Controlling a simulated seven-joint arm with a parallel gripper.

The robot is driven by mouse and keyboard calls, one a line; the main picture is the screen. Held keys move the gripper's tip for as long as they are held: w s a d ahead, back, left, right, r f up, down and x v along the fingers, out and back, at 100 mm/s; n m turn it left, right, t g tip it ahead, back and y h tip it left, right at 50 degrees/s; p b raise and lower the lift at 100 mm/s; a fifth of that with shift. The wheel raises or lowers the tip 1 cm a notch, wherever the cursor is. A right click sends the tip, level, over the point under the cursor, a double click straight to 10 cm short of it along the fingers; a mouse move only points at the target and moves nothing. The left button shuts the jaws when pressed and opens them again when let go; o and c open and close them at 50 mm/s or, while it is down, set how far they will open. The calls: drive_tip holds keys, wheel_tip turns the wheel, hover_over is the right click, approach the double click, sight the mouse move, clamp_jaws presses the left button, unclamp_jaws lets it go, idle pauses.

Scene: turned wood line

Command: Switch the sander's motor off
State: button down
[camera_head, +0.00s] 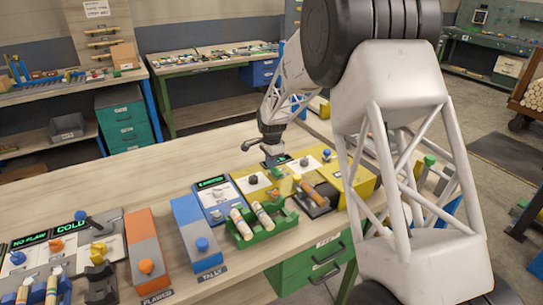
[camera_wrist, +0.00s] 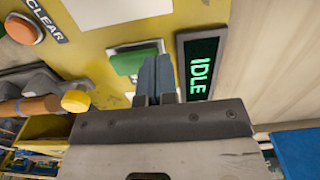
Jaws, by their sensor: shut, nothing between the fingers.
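The sander appears to be the yellow machine (camera_head: 358,181), partly hidden by my arm in the head view. In the wrist view its yellow panel (camera_wrist: 170,18) carries a green button (camera_wrist: 127,62) in a pale frame and a dark display (camera_wrist: 200,65) reading IDLE in green letters. My gripper (camera_wrist: 157,72) is shut and empty. Its fingertips are over the right part of the green button and hide some of it. I cannot tell whether they touch it. In the head view my gripper (camera_head: 272,158) is at the machine's back left edge.
An orange button (camera_wrist: 24,30) labelled CLEAR is at the panel's upper left. A green rack (camera_head: 262,232) with pale cylinders and a blue tally box (camera_head: 196,236) stand left of the machine.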

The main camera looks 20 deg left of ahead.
drive_tip(key=shift+f, duration=0.35)
drive_tip(key=shift+a+f, duration=0.1)
drive_tip(key=shift+f, duration=0.05)
idle(0.3)
drive_tip(key=shift+r, duration=0.25)
drive_tip(key=shift+r, duration=0.5)
drive_tip(key=shift+r, duration=0.15)
idle(0.3)
wheel_tip(320, 180, up, 14)
drive_tip(key=w+a, duration=0.1)
drive_tip(key=shift+w+a+f, duration=0.2)
drive_tip(key=shift+w+a, duration=0.1)
drive_tip(key=shift+w, duration=0.05)
idle(0.4)
